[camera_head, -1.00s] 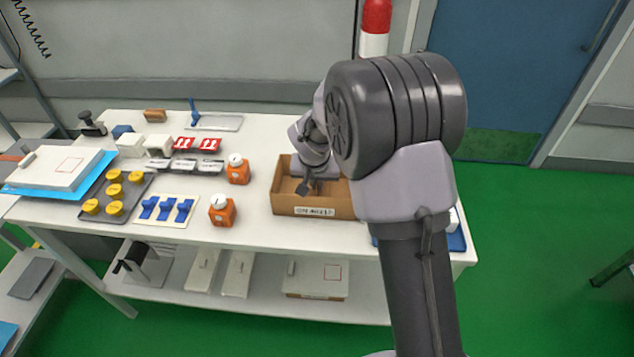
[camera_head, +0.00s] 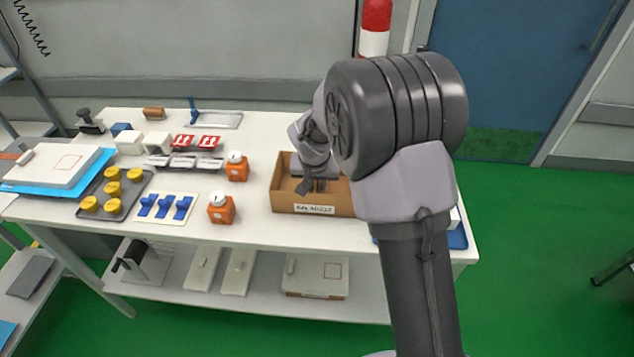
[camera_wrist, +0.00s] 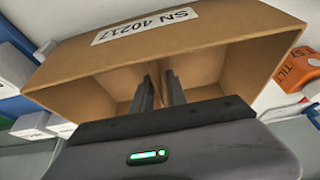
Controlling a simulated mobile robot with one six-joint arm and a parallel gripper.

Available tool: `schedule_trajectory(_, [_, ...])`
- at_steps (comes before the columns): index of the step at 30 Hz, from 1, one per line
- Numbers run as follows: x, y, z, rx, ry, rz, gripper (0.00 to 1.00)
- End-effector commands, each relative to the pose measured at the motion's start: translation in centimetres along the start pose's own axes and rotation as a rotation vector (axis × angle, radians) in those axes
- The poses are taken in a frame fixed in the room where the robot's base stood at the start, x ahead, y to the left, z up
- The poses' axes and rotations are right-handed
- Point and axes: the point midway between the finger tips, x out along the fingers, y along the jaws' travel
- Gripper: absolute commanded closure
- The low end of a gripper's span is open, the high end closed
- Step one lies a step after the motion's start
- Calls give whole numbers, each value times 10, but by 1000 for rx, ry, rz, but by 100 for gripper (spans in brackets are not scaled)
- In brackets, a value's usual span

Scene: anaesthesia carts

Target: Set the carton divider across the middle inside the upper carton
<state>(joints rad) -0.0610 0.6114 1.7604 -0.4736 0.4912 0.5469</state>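The upper carton (camera_head: 285,202) is an open brown box with a white label on its front wall, at the right end of the table top. Its labelled wall (camera_wrist: 220,50) fills the upper part of the wrist view. My gripper (camera_wrist: 159,78) reaches down into the carton near its middle, its two dark fingers close together. The carton divider (camera_wrist: 155,70) shows as a thin brown strip between the fingers, seen nearly edge-on. It appears upright inside the carton. Its lower edge is hidden, so I cannot tell whether it touches the floor. My arm covers the carton's right side in the head view.
Blue clips on a white plate (camera_head: 165,208) and a tray of yellow caps (camera_head: 113,194) lie farther left. A blue tray (camera_head: 457,238) shows partly behind my arm.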

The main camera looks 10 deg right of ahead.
Motion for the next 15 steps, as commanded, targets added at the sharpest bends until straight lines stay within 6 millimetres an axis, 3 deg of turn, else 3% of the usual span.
schedule_trajectory(10, [-2,0,0,0,0,0,72])
schedule_trajectory(15, [-27,0,-2,0,1,-1,72])
